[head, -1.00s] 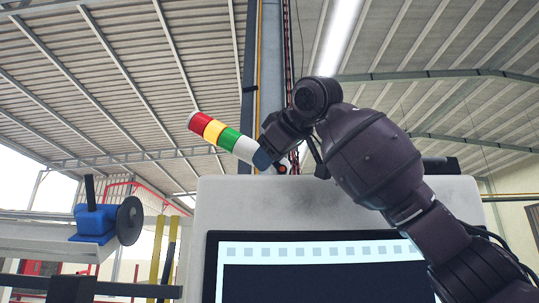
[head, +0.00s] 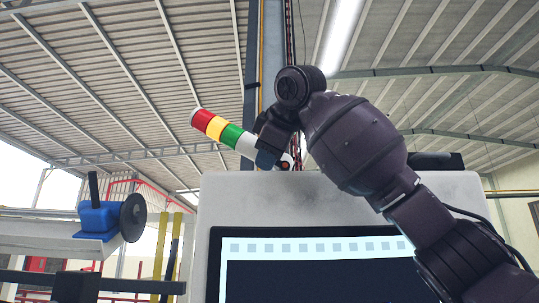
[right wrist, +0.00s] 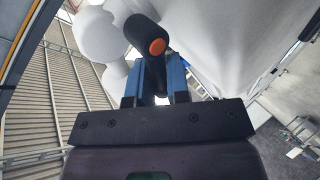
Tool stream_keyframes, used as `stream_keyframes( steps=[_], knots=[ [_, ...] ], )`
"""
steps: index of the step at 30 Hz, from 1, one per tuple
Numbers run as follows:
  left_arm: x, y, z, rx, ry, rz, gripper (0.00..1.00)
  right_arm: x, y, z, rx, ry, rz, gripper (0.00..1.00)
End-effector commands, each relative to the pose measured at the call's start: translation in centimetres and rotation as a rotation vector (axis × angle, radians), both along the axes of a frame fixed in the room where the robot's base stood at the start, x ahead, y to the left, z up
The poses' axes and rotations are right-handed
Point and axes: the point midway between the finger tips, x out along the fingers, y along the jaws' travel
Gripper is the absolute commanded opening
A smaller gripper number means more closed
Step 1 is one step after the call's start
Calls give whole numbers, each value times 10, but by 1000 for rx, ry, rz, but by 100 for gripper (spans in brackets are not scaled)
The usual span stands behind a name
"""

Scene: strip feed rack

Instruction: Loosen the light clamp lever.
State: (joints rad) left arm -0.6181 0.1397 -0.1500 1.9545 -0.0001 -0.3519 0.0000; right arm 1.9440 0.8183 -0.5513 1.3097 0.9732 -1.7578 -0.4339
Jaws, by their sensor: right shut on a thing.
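The signal light (head: 221,130), with red, yellow, green and white bands, leans up to the left above the machine's top edge. The clamp lever shows in the head view as a small dark piece with an orange end (head: 286,163), just right of the light's base. In the right wrist view the lever (right wrist: 139,30) is a dark rod with an orange cap. My right gripper (head: 267,153) is at the light's base. Its blue fingers (right wrist: 154,80) are shut on the lever, one on each side. The joint under the lever is mostly hidden. My left gripper is not in view.
The pale machine cabinet (head: 330,188) with a dark screen (head: 320,282) fills the lower middle. A blue device with a dark disc (head: 97,218) stands on a shelf at left. Rounded white shapes (right wrist: 96,35) lie close beside the lever. Open air surrounds the light's upper end.

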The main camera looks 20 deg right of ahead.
Motion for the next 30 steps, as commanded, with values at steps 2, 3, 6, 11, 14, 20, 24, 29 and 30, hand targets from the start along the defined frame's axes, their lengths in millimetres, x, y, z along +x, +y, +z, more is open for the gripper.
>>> stream_keyframes(
  steps=[2, 3, 6, 11, 14, 20, 24, 29, 30],
  knots=[
    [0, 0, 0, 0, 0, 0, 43, 0, 0, 1, -3, -1, 0, 0],
    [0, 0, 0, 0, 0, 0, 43, 0, 0, 1, -2, -1, 0, 0],
    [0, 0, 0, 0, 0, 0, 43, 0, 0, 1, -2, -1, 0, 0],
    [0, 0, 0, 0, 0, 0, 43, 0, 0, 1, -1, -1, 0, 34],
    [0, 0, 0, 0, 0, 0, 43, 0, 0, 1, -1, -1, 1, 42],
    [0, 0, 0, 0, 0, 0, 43, 0, 0, 0, -1, 0, 0, 42],
    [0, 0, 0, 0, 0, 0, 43, 0, 0, 0, 0, 1, 0, 42],
    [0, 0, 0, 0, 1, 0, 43, 0, -1, 0, 41, -10, 0, 42],
    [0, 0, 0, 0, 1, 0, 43, 0, -2, 1, 63, -17, 1, 42]
  ],
)
